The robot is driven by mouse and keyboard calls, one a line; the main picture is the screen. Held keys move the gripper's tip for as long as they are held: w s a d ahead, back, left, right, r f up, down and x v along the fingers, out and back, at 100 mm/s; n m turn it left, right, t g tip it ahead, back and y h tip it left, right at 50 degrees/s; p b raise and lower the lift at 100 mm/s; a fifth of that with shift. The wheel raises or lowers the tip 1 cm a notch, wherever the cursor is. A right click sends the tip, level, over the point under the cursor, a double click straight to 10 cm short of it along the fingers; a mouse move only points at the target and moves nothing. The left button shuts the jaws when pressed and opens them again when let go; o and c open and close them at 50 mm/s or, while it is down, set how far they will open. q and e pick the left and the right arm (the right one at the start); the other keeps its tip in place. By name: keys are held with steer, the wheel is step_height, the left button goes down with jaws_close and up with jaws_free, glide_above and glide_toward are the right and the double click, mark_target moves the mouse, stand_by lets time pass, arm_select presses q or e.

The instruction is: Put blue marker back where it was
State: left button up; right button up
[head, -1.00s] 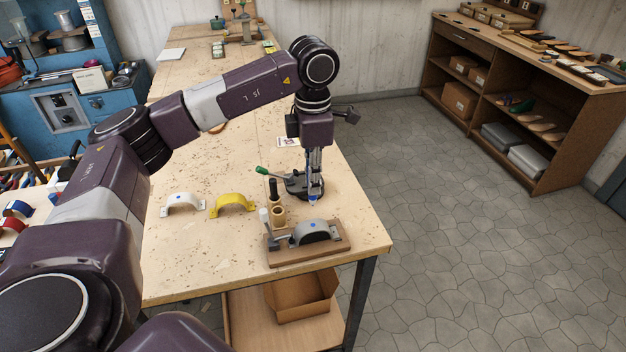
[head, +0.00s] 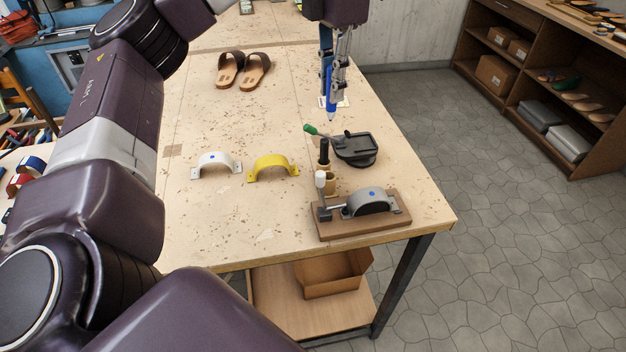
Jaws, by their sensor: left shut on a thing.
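The blue marker (head: 330,92) is in the head view, upright with its tip down. My left gripper (head: 334,84) is shut on it and appears to hold it above the table, behind the black tool with the green handle (head: 355,149). A small wooden cup (head: 327,183) stands near the table's front right, with a black-topped item (head: 324,152) upright in it or just behind it. A wooden fixture (head: 363,224) in front carries a grey strap with a blue dot (head: 371,203) and a white-knobbed clamp (head: 320,180). My right gripper is not in view.
A white strap (head: 216,160) and a yellow strap (head: 273,163) arch on the table (head: 230,215) left of the cup. Brown sandals (head: 243,70) lie farther back. A small card (head: 341,102) lies beneath the gripper. The table's right edge is close.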

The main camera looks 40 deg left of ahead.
mark_target(334, 111)
arm_select(q)
steer(key=shift+f, duration=0.15)
steer(key=f, duration=0.2)
steer(key=f+b, duration=0.1)
steer(key=f, duration=0.3)
steer(key=shift+d+f+b, duration=0.35)
steer(key=shift+f+b, duration=0.05)
step_height(334, 111, down, 12)
steer(key=shift+a+f+p, duration=0.1)
steer(key=shift+a+p, duration=0.05)
steer(key=shift+p, duration=0.25)
steer(key=shift+f, duration=0.1)
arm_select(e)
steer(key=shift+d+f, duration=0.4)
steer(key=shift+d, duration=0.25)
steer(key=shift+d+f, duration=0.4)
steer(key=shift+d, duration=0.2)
arm_select(q)
steer(key=shift+f, duration=0.1)
steer(key=shift+f, duration=0.15)
steer(key=o, duration=0.6)
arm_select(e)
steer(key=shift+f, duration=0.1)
